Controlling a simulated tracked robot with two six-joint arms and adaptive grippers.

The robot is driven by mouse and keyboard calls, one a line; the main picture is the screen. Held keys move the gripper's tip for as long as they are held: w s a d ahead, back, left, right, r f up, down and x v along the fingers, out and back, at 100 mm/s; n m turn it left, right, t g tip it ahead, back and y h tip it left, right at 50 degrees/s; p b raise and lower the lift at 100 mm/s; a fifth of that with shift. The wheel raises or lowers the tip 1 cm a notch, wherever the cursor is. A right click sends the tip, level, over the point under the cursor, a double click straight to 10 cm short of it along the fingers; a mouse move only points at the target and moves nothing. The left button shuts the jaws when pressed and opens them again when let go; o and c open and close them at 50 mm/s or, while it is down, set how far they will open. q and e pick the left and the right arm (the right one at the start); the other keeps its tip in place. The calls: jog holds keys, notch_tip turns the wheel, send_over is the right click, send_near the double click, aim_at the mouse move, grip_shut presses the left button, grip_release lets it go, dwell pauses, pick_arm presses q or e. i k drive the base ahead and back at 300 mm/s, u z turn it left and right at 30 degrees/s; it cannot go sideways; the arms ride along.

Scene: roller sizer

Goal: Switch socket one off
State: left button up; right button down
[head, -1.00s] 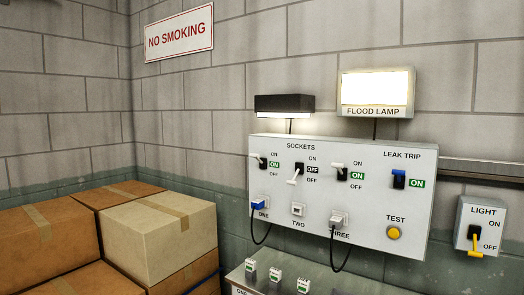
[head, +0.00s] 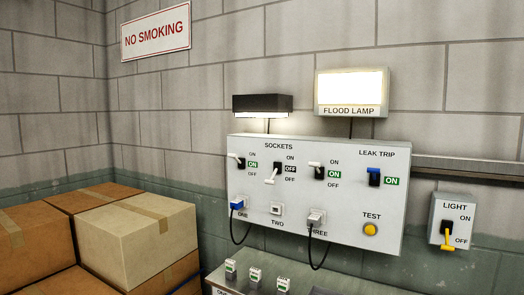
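The white sockets panel (head: 330,220) is on the block wall in the middle of the head view. The socket one switch (head: 238,161) is at its left end, with its white lever up and a green ON sign (head: 252,165) beside it. Below it, a blue plug (head: 238,204) with a black cord sits in socket one. The socket two switch (head: 275,173) has its lever down and shows OFF. The socket three switch (head: 318,170) has its lever up and shows ON, with a white plug (head: 316,217) below. Neither of my grippers is in view.
The leak trip switch (head: 374,178) shows ON above the yellow test button (head: 371,229). A lit flood lamp (head: 351,92) and a dark lamp hood (head: 262,104) are above. The light switch box (head: 450,222) is right. Cardboard boxes (head: 137,240) stand left; a grey bench (head: 222,275) is below the panel.

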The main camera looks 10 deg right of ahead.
aim_at(234, 156)
jog(key=z, duration=0.1)
jog(key=i, duration=1)
jog(key=u, duration=0.1)
